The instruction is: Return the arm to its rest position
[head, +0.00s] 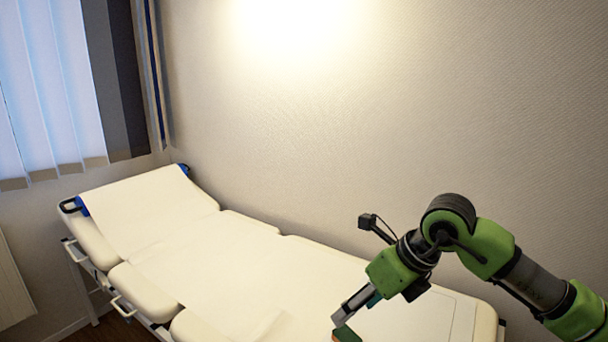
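My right arm, green and dark grey, comes in from the right edge over the examination couch. Its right gripper (345,326) points down and left above the lower part of the couch, near the bottom edge of the picture. One pale grey finger shows from the side. A small green and brown piece shows at the fingertips. I cannot tell whether it is part of the gripper or a separate thing, nor whether the fingers are open or shut. A small black camera box (368,221) sticks out from my wrist. My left gripper is out of view.
The white padded examination couch (225,258) runs from the left back to the lower right, its head end (150,200) raised. A textured wall (300,150) stands behind it. A window with vertical blinds (50,90) is at left. The air above the couch's middle is clear.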

